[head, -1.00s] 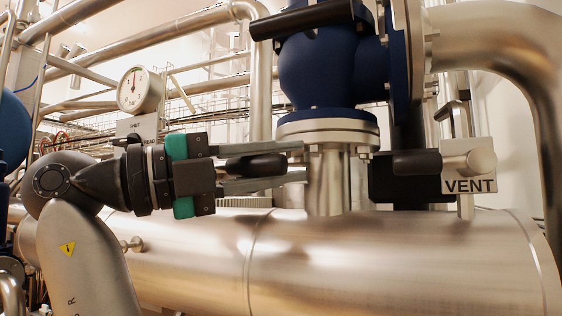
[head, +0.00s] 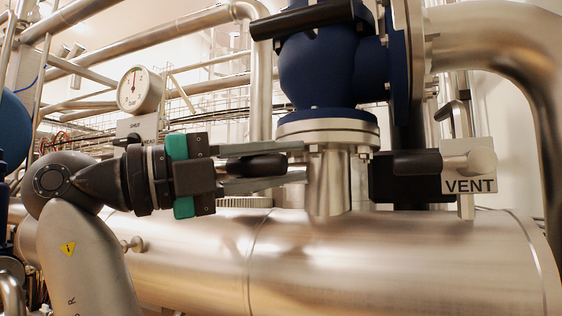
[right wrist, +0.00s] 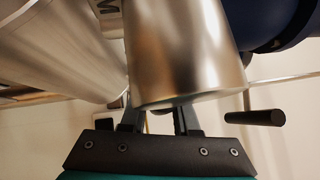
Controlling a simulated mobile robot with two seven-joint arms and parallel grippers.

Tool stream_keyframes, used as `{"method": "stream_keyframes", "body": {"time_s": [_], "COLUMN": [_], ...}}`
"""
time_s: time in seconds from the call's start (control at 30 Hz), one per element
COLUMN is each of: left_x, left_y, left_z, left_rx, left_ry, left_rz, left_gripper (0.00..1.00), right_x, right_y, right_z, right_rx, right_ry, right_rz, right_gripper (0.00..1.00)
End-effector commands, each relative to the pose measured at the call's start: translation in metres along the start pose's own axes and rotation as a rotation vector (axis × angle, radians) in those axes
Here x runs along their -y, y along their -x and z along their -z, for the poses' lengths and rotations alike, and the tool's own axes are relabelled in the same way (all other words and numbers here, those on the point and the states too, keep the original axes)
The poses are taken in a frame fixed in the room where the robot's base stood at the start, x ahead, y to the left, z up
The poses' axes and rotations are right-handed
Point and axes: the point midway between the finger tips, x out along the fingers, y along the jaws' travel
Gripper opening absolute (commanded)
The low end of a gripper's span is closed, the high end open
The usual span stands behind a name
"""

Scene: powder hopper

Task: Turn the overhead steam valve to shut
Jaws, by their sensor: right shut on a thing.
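The blue valve body (head: 318,72) stands on a flanged metal neck above a big horizontal pipe. A black lever (head: 302,19) crosses its top at the upper edge of the head view. My right gripper (head: 303,160) reaches in from the left at the height of the neck. Its fingers lie above and below a short black handle (head: 254,165) and are shut on it. Where this handle joins is hidden. In the right wrist view the fingers (right wrist: 158,120) point at a metal cylinder (right wrist: 185,50), which hides most of what is between them. My left gripper is not in view.
A VENT block (head: 468,166) with its own black handle (head: 416,163) is at the right. A pressure gauge (head: 140,90) and a small sign stand behind my wrist. The big pipe (head: 190,245) runs below my gripper. A black bar (right wrist: 255,117) shows in the right wrist view.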

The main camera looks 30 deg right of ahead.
Motion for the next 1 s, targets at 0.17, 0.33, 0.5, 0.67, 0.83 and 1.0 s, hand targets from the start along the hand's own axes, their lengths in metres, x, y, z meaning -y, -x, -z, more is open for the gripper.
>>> {"method": "stream_keyframes", "body": {"time_s": [0.17,0.33,0.5,0.67,0.83,1.0], "left_x": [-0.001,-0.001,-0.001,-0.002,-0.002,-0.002], "left_y": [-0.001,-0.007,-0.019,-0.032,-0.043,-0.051], "left_z": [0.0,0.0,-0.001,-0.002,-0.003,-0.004], "left_rx": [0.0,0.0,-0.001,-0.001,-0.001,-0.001], "left_ry": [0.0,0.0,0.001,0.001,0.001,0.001], "left_rz": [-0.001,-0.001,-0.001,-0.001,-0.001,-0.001], "left_gripper": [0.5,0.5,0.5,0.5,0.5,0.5], "right_x": [0.0,0.003,0.011,0.023,0.036,0.047], "right_y": [0.0,-0.001,-0.002,-0.001,0.0,0.002], "right_z": [0.0,0.0,-0.002,-0.006,-0.012,-0.017], "right_rx": [0.0,0.008,0.027,0.053,0.082,0.105], "right_ry": [0.004,0.032,0.096,0.178,0.266,0.339], "right_rz": [0.002,0.032,0.099,0.182,0.269,0.342], "right_gripper": [0.0,0.0,0.0,0.0,0.0,0.0]}}
